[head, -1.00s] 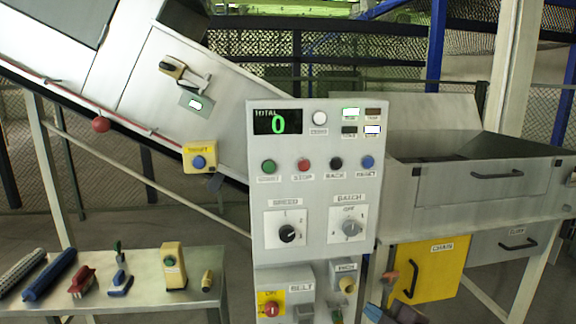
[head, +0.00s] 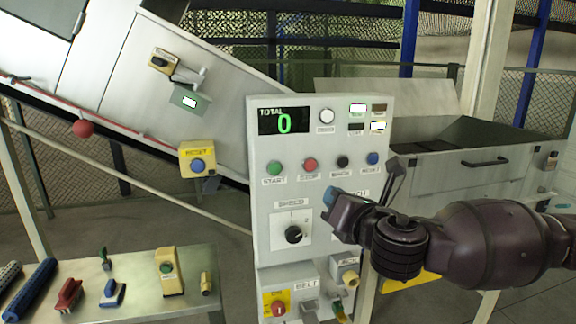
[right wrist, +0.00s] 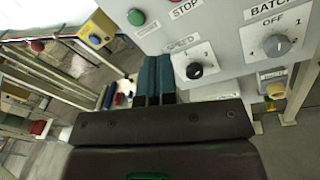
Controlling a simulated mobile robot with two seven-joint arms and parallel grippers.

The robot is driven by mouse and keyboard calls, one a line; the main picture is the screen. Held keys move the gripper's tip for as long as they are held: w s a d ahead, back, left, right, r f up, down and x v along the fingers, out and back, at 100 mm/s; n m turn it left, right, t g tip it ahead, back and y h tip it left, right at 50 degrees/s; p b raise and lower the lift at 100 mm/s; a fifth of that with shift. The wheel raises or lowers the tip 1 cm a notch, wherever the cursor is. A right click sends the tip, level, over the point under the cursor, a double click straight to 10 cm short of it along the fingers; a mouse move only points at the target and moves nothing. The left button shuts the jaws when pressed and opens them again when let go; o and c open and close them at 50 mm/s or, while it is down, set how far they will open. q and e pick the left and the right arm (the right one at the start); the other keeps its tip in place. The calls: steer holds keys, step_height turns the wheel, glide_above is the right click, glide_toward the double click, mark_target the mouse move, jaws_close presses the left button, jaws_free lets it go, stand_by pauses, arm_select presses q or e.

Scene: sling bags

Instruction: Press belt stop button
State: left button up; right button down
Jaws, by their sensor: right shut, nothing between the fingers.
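The grey control panel (head: 264,215) stands in the middle of the head view. Its red STOP button (head: 310,165) sits between the green START button (head: 275,168) and the black BACK button (head: 343,162). In the right wrist view the STOP label (right wrist: 185,9) shows at the top edge, beside the green button (right wrist: 136,17). My right gripper (head: 331,196) is shut and empty, below and right of the red button in the head view, and covers the BATCH knob there. Its blue fingers (right wrist: 154,76) are together in the wrist view. My left gripper is out of view.
The panel also has a blue button (head: 373,158), a SPEED knob (head: 293,234) and a red BELT switch (head: 278,308). A yellow RESET box (head: 186,169) hangs left of the panel. A side table (head: 140,300) with several tools stands at the lower left.

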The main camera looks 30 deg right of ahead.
mark_target(311, 166)
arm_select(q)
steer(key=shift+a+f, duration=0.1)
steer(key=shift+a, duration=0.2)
arm_select(e)
steer(key=n+h, duration=0.1)
steer(key=d+n+h, duration=0.1)
steer(key=n, duration=0.1)
steer(key=shift+s+r, duration=0.1)
steer(key=shift+r, duration=0.1)
steer(key=w+d, duration=0.1)
steer(key=w, duration=0.3)
steer(key=w+p, duration=0.1)
steer(key=w, duration=0.3)
steer(key=w+d+p, duration=0.1)
steer(key=w, duration=0.3)
steer(key=shift+d, duration=0.35)
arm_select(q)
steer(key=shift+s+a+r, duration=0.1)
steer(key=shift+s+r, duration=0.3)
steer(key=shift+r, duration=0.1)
arm_select(e)
steer(key=shift+w+d, duration=0.2)
steer(key=shift+w, duration=0.65)
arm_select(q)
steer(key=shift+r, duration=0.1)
